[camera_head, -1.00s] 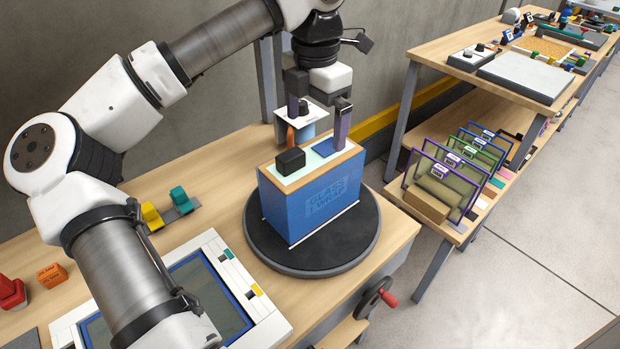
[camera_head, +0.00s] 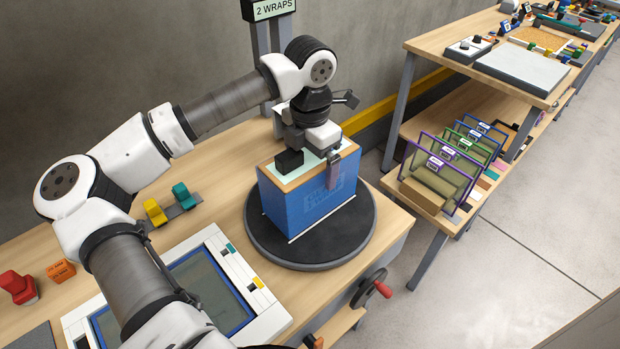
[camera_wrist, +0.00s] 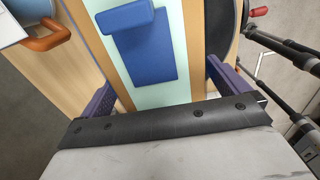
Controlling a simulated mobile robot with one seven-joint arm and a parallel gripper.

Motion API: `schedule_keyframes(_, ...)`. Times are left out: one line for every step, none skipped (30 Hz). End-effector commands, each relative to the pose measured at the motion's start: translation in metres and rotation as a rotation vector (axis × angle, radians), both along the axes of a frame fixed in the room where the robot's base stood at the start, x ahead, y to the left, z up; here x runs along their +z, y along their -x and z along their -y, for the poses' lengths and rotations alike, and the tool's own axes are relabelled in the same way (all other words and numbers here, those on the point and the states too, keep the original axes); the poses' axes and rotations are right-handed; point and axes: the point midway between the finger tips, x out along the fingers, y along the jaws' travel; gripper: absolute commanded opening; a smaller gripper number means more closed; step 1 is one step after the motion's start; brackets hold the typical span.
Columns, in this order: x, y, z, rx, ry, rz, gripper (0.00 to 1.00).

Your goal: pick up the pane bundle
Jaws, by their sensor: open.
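The pane bundle (camera_head: 300,213) is a blue-wrapped upright block with lettering on its front and a wood-rimmed, pale green top. It stands on a round black turntable (camera_head: 268,246). My gripper (camera_head: 318,160) is low over its top, jaws open. One purple finger hangs in front of the lettered face; the other is hidden in the head view. In the wrist view, the fingers of my gripper (camera_wrist: 167,95) show left and right of the bundle's top (camera_wrist: 118,62), with a blue patch (camera_wrist: 148,60) between them. I cannot tell whether either finger touches it.
A sign (camera_head: 273,9) reading "2 WRAPS" stands behind. A white-framed pane (camera_head: 235,262) lies at the front left. A red-knobbed crank (camera_head: 372,288) juts from the bench front. Shelves at right hold several framed panes (camera_head: 435,177). An orange handle (camera_wrist: 45,36) is at the wrist view's upper left.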

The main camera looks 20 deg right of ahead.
Motion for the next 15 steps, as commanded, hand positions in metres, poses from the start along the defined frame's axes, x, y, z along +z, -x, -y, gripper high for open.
schedule_keyframes(0.0000, -0.0001, 0.0000, 0.000, 0.000, 0.000, 1.00)
schedule_keyframes(0.0001, -0.0001, 0.0000, 0.000, 0.000, 0.000, 0.99)
schedule_keyframes(0.0001, -0.0001, 0.0000, 0.000, 0.000, 0.000, 0.93)
schedule_keyframes(0.0002, -0.0001, 0.0000, 0.000, 0.000, 0.000, 0.90)
schedule_keyframes(0.0002, -0.0001, 0.0000, 0.000, 0.000, 0.000, 0.86)
schedule_keyframes(0.0003, -0.0001, 0.0001, 0.000, 0.000, 0.000, 0.80)
schedule_keyframes(0.0003, -0.0001, 0.0000, 0.000, 0.000, 0.000, 0.76)
schedule_keyframes(0.0003, 0.0000, 0.0001, 0.000, 0.000, 0.000, 0.72)
schedule_keyframes(0.0004, 0.0000, 0.0001, 0.000, 0.000, 0.000, 0.67)
schedule_keyframes(0.0004, 0.0000, 0.0001, 0.000, 0.000, 0.000, 0.63)
schedule_keyframes(0.0004, 0.0000, 0.0001, 0.000, 0.000, 0.000, 0.59)
schedule_keyframes(0.0004, 0.0000, 0.0001, 0.000, 0.000, 0.000, 0.54)
schedule_keyframes(0.0005, 0.0000, 0.0001, 0.000, 0.000, 0.000, 0.50)
schedule_keyframes(0.0005, 0.0000, 0.0001, 0.000, 0.000, 0.000, 0.46)
schedule_keyframes(0.0005, 0.0001, 0.0001, 0.000, 0.000, 0.000, 0.41)
